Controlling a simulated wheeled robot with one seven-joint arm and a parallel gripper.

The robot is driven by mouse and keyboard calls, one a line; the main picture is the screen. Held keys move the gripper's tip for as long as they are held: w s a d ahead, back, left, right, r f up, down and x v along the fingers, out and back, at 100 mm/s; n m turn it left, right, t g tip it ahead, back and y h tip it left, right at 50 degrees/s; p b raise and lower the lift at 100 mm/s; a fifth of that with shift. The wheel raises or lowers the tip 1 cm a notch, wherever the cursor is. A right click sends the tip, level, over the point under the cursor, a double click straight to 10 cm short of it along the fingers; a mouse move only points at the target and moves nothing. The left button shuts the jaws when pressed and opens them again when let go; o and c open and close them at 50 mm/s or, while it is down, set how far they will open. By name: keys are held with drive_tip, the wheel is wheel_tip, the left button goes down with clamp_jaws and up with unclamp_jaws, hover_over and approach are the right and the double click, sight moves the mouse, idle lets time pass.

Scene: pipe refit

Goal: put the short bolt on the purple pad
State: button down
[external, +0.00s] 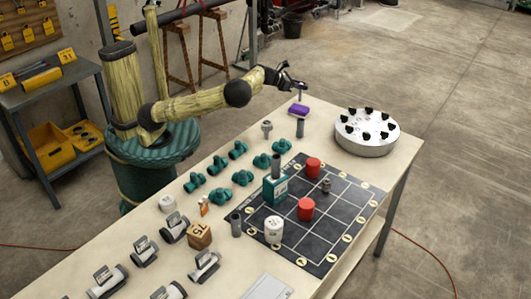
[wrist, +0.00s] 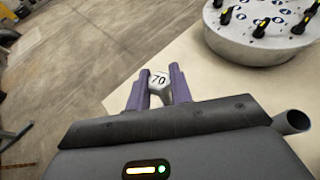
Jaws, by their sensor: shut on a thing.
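Another bolt-like grey piece (external: 267,129) stands on the table left of the pad. The purple pad does not show in the wrist view.
A round silver stand with black knobs (external: 367,133) is to the right. Several green fittings (external: 243,178) and a dark grid board (external: 345,204) with red cylinders (external: 313,168) lie nearer.

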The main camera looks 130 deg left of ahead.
sight(300, 91)
drive_tip(key=shift+f, duration=1.5)
drive_tip(key=shift+f, duration=0.2)
drive_tip(key=c, duration=1.3)
unclamp_jaws()
drive_tip(key=shift+o, duration=0.2)
drive_tip(key=shift+r, duration=0.15)
drive_tip(key=shift+s+d+r, duration=0.1)
drive_tip(key=v, duration=1.1)
drive_tip(key=shift+s+d, duration=0.2)
drive_tip(key=shift+d, duration=0.1)
drive_tip(key=shift+r, duration=0.1)
